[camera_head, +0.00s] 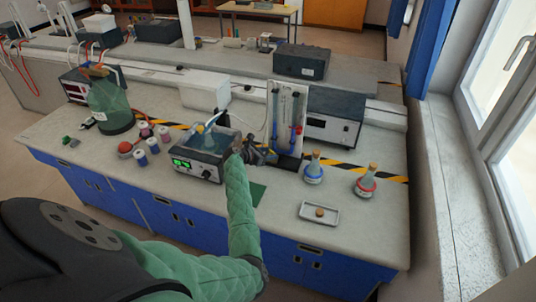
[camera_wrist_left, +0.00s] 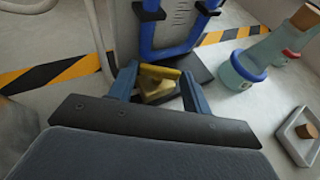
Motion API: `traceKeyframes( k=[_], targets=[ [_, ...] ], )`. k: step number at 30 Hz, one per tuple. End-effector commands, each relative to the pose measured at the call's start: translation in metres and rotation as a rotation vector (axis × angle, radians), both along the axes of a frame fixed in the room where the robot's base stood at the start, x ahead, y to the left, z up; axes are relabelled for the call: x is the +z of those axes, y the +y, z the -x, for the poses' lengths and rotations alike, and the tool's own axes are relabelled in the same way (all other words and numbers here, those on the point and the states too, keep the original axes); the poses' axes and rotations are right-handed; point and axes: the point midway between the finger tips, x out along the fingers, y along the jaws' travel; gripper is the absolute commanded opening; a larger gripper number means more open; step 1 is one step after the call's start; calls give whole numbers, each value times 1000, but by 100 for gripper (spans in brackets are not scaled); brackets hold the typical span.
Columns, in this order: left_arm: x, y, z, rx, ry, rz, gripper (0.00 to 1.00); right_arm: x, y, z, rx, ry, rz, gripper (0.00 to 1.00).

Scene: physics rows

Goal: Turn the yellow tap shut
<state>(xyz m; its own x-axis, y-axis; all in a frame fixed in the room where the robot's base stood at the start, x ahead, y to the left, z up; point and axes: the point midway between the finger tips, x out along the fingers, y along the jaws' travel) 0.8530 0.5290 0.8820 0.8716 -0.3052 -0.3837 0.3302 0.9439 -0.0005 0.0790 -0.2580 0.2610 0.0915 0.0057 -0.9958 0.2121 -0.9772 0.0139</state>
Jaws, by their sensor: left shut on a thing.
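The yellow tap (camera_wrist_left: 160,72) shows in the left wrist view between the two blue fingers of my left gripper (camera_wrist_left: 158,84), in front of the stand with blue tubes. Its wide yellow handle lies across the gap, with a duller yellow part below it. My left gripper (camera_head: 262,155) is shut on the tap. In the head view it reaches in at the foot of the white stand (camera_head: 289,110) with blue tubes, and the tap is hidden or too small to make out. My right gripper is not in view.
A blue-ringed flask (camera_head: 314,172), a red-ringed flask (camera_head: 366,184) and a small tray (camera_head: 320,220) with a cork stand to the right. The bench front right is mostly clear.

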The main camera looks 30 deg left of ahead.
Motion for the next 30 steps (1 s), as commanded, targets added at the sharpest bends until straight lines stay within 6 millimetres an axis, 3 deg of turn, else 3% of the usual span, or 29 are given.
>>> traceKeyframes(
  k=[14, 15, 18, 30],
  targets=[
    [1, 2, -1, -90, -2, 0, 26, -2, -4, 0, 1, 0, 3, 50],
    [1, 2, -1, -90, -2, 0, 55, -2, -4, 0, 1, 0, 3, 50],
    [1, 2, -1, -90, -2, 0, 71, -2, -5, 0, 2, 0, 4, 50],
    [1, 6, 7, -89, -2, -2, 71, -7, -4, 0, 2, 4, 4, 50]
  ],
)
